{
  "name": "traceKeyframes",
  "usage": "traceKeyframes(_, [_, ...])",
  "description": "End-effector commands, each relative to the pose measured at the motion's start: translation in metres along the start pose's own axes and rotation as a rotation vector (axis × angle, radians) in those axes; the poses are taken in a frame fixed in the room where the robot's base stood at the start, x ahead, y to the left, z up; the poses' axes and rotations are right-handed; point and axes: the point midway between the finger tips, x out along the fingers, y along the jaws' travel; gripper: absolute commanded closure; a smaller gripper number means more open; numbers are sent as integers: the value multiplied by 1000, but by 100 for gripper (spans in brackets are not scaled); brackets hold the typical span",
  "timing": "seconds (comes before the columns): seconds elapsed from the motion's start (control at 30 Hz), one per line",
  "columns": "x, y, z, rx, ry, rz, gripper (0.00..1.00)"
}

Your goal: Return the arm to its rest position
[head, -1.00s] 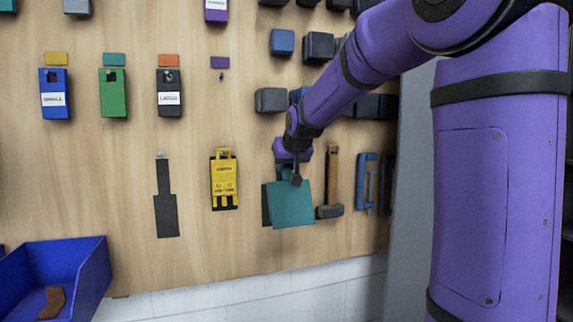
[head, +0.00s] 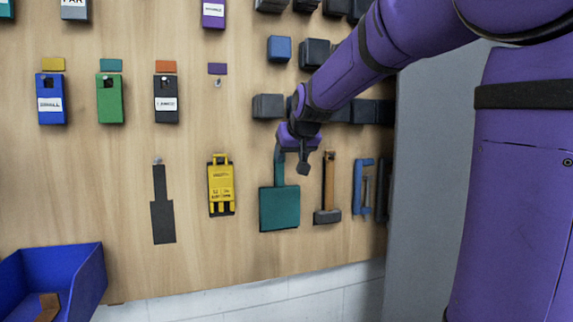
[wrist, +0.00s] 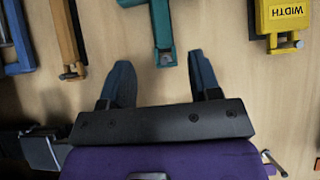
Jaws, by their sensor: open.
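My purple arm reaches in from the upper right in the head view. My gripper (head: 303,165) is in front of the board, by the top of a teal scraper-like tool (head: 279,208) that hangs flat on the board. In the wrist view my gripper (wrist: 163,80) is open, with its two fingers apart and nothing between them. The teal tool's handle end (wrist: 165,52) lies beyond the fingertips, apart from them as far as I can tell. In the head view the gripper covers part of the tool's upper handle area.
A hammer (head: 328,195) and a blue clamp (head: 362,188) hang to the right. A yellow tool (head: 221,187) and a dark tool outline (head: 162,207) are to the left. Dark blocks (head: 268,107) sit above. A blue bin (head: 60,275) stands lower left. A grey panel (head: 425,180) edges the board.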

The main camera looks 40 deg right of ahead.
Motion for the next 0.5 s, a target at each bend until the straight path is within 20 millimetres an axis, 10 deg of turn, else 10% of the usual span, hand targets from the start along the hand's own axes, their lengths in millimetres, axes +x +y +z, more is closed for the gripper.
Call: traceKeyframes(0.5, [-31, -1, 2, -1, -3, -2, 43])
